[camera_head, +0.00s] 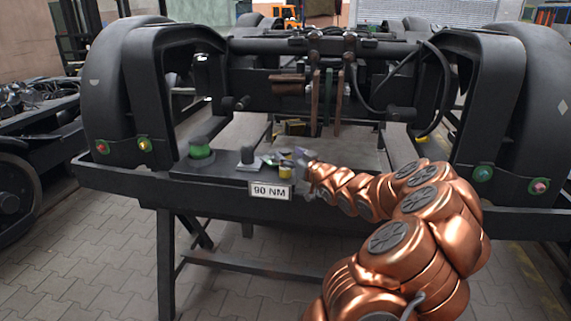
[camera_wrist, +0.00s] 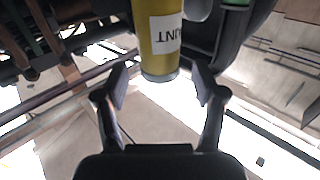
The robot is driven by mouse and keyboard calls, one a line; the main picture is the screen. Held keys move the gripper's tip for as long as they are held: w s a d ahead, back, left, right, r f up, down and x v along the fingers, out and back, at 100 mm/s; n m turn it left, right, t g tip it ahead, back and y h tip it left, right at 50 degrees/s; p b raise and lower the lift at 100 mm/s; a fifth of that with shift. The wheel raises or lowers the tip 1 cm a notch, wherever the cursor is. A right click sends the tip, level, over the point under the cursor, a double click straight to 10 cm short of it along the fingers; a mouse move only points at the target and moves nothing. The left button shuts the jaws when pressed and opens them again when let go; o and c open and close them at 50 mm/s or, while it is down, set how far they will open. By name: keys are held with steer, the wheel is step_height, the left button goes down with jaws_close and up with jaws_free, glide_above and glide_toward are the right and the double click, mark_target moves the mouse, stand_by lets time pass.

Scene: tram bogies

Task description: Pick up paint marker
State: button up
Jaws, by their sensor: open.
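A yellow cylinder with a white label, which looks like the paint marker (camera_wrist: 156,50), fills the upper middle of the wrist view. Its label is only partly visible. Its rounded end lies between and just beyond the open fingertips of my gripper (camera_wrist: 160,86), with gaps on both sides. In the head view the small yellow cylinder (camera_head: 285,172) stands on the dark beam, right beside my gripper (camera_head: 300,163). My gripper partly covers the objects around it there.
On the same beam are a green cylinder (camera_head: 201,148), a grey block-like piece (camera_head: 247,158) and a "90 NM" sign (camera_head: 270,191) on its front. Black bogie frames rise on both sides. Bars and cables (camera_head: 330,75) cross behind.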

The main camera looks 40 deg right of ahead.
steer(key=shift+w+d, duration=0.2)
steer(key=shift+w, duration=1.1)
steer(key=shift+c, duration=0.4)
jaws_close()
steer(key=shift+r, duration=0.1)
